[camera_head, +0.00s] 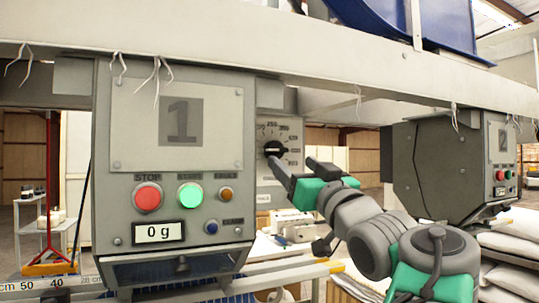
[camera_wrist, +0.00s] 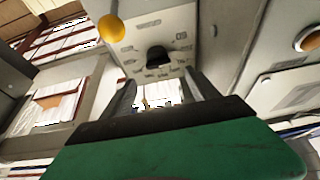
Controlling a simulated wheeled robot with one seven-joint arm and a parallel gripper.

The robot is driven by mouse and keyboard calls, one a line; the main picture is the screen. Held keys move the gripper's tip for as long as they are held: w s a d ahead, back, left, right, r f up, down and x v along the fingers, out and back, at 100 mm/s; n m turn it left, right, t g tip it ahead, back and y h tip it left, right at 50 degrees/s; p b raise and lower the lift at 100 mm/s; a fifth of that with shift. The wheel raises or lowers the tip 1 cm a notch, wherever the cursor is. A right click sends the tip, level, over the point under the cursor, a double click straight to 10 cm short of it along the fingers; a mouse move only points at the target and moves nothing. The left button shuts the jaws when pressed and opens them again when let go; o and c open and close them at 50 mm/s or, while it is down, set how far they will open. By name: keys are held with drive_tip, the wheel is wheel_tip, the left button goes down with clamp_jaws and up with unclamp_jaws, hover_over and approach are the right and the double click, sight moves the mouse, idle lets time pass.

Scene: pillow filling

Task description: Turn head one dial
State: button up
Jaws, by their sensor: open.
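The head one unit (camera_head: 178,150) is a grey box marked "1" at the left in the head view, its display reading 0 g. Its dial (camera_head: 273,149) is a black knob on a plate at the box's right side, with numbers printed around it. In the wrist view the dial (camera_wrist: 158,55) shows as a dark knob just beyond the fingertips, roughly between them. My gripper (camera_head: 295,165) is open in front of the dial, with one fingertip close to the knob in the head view. The wrist view shows the gripper's two fingers (camera_wrist: 160,85) apart, with nothing between them. I cannot tell whether a finger touches the knob.
Head one's front has a red stop button (camera_head: 147,197) and a green start button (camera_head: 190,196). The head two unit (camera_head: 445,165) hangs at the right. White sacks (camera_head: 510,250) are stacked below it. A beam (camera_head: 330,68) runs above both heads.

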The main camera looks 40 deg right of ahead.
sight(279, 150)
drive_tip(key=p+x, duration=0.3)
drive_tip(key=x, duration=0.4)
drive_tip(key=shift+s+d+p, duration=0.1)
drive_tip(key=shift+s+p, duration=0.05)
drive_tip(key=shift+p, duration=0.15)
drive_tip(key=shift+w+d, duration=0.1)
drive_tip(key=shift+w, duration=0.2)
drive_tip(key=shift+c, duration=0.2)
drive_tip(key=c, duration=1.3)
drive_tip(key=shift+m, duration=0.4)
